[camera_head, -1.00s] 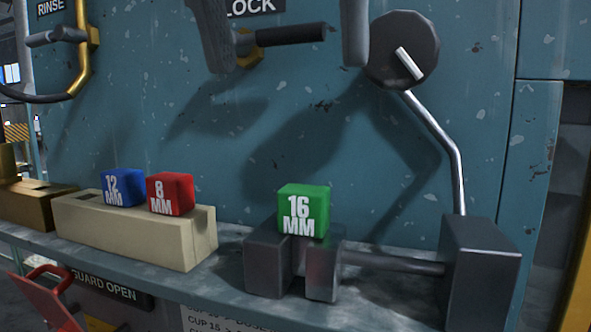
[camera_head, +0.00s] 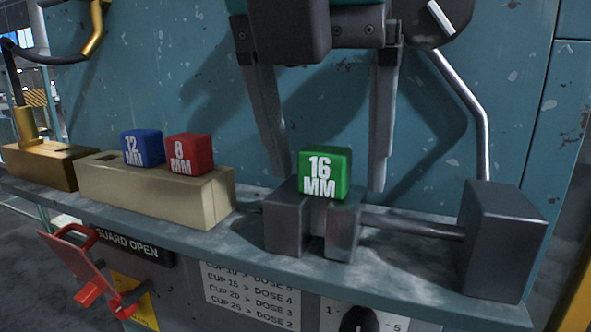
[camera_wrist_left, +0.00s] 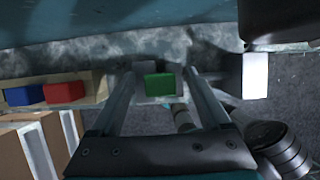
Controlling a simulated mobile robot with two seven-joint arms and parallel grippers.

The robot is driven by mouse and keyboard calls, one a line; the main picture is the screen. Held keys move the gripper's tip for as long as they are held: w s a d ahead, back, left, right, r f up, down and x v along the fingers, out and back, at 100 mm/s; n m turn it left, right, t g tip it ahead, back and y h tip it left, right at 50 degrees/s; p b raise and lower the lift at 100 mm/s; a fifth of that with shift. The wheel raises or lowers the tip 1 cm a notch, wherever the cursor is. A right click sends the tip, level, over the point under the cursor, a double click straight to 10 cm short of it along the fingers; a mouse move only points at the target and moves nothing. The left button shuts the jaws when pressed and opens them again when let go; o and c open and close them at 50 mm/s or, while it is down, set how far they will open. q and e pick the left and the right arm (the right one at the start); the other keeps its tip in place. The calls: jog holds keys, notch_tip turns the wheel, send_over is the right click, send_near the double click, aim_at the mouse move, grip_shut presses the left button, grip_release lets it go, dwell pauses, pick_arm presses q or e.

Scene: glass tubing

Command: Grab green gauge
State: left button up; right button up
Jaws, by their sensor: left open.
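In the left wrist view the green gauge (camera_wrist_left: 160,86) shows between the two open fingers (camera_wrist_left: 161,85). My right gripper is not in view.
A blue 12 MM cube (camera_head: 142,147) and a red 8 MM cube (camera_head: 188,154) sit on a beige block (camera_head: 150,194) to the left. A bent metal rod (camera_head: 470,90) and a dark grey block (camera_head: 502,240) stand to the right. The teal wall (camera_head: 190,60) rises behind.

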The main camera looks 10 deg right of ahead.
pick_arm(q)
grip_shut()
dwell(0.6)
